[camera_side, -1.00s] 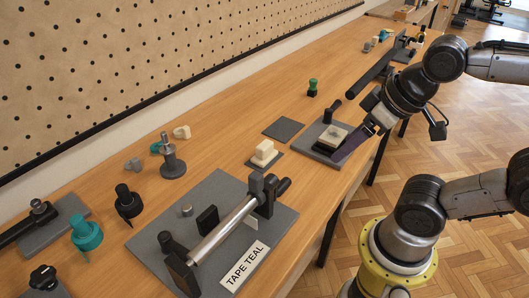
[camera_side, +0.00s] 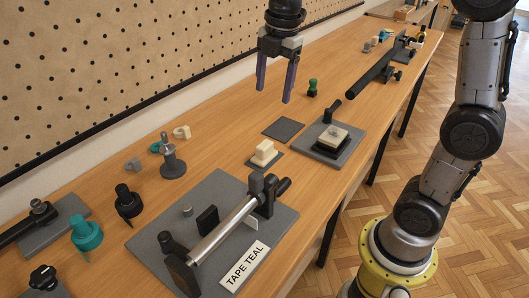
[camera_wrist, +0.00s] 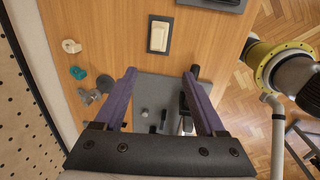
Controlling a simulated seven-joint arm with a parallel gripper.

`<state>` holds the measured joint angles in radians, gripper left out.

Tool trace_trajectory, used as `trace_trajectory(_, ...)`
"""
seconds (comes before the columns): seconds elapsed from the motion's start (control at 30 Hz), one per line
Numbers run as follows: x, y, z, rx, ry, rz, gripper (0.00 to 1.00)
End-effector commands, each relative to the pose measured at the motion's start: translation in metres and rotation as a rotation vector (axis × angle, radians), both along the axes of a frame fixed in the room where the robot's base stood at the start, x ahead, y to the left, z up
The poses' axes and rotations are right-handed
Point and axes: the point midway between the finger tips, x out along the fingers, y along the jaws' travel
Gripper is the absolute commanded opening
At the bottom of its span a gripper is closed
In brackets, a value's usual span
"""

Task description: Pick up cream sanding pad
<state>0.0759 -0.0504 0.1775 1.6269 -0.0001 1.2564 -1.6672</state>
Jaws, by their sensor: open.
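A cream block (camera_side: 264,152), which looks like the sanding pad, lies on a small dark mat (camera_side: 252,166) near the middle of the bench. The block also shows in the wrist view (camera_wrist: 158,37), top centre, with the mat around it. A second cream pad (camera_side: 333,134) sits on a grey plate with a black handle, to its right; I cannot tell for certain which one is the named pad. My gripper (camera_side: 273,95) has purple fingers spread apart, empty, pointing down high above the bench. In the wrist view its fingertips (camera_wrist: 159,74) appear below the block.
A grey base (camera_side: 145,245) with a metal roller and a "TAPE TEAL" label stands in front. An empty dark mat (camera_side: 283,129) lies behind the block. A green-topped piece (camera_side: 312,87), a grey post (camera_side: 172,160) and teal parts stand around. Bare wood separates them.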

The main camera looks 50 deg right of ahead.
Motion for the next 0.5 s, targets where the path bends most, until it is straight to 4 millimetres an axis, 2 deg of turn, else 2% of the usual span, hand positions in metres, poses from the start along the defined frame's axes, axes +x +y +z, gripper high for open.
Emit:
trace_trajectory(0.03, 0.015, -0.004, -0.013, 0.002, 0.035, 0.006, 0.72)
trace_trajectory(0.17, 0.034, -0.011, -0.037, 0.006, 0.089, -0.008, 0.72)
trace_trajectory(0.5, 0.036, -0.015, -0.084, 0.012, 0.136, -0.02, 0.72)
